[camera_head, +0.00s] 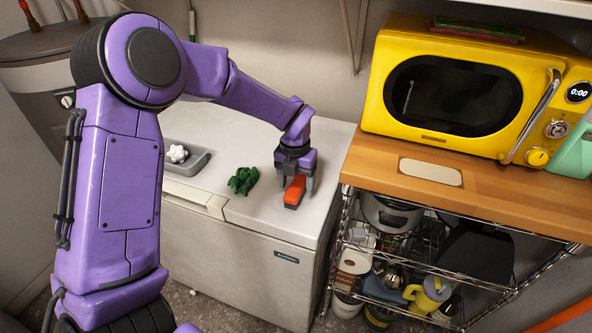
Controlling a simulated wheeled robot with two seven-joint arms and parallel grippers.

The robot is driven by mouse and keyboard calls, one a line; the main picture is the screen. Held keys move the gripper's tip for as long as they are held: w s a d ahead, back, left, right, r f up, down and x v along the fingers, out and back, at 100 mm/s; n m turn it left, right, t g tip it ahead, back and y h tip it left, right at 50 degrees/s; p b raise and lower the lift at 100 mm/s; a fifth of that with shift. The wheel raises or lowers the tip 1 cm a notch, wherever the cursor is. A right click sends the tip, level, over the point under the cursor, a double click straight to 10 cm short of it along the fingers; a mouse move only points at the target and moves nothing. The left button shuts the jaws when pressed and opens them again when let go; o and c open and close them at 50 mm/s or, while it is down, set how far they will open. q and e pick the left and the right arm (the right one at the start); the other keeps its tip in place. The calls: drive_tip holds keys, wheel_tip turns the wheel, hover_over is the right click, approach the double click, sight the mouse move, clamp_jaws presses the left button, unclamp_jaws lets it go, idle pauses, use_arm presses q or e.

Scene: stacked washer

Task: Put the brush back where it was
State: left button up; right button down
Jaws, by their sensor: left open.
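A small red-orange block-shaped object, which looks like the brush (294,193), lies on the white chest top (255,215) near its right end. My left gripper (295,183) points down at it from above, with the fingers open and the object's far end between or just beneath them. I cannot tell whether the fingers touch it. My right gripper is not in view.
A dark green crumpled item (243,180) lies left of the brush. A grey tray (190,160) with a white item (177,153) is farther left. A yellow microwave (455,90) stands on a wooden-topped wire rack (380,165) to the right.

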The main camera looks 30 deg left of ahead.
sight(295, 185)
use_arm(q)
wheel_tip(295, 185, up, 10)
drive_tip(key=shift+s+r+b, duration=0.2)
drive_tip(key=shift+b, duration=0.2)
drive_tip(key=shift+a, duration=0.1)
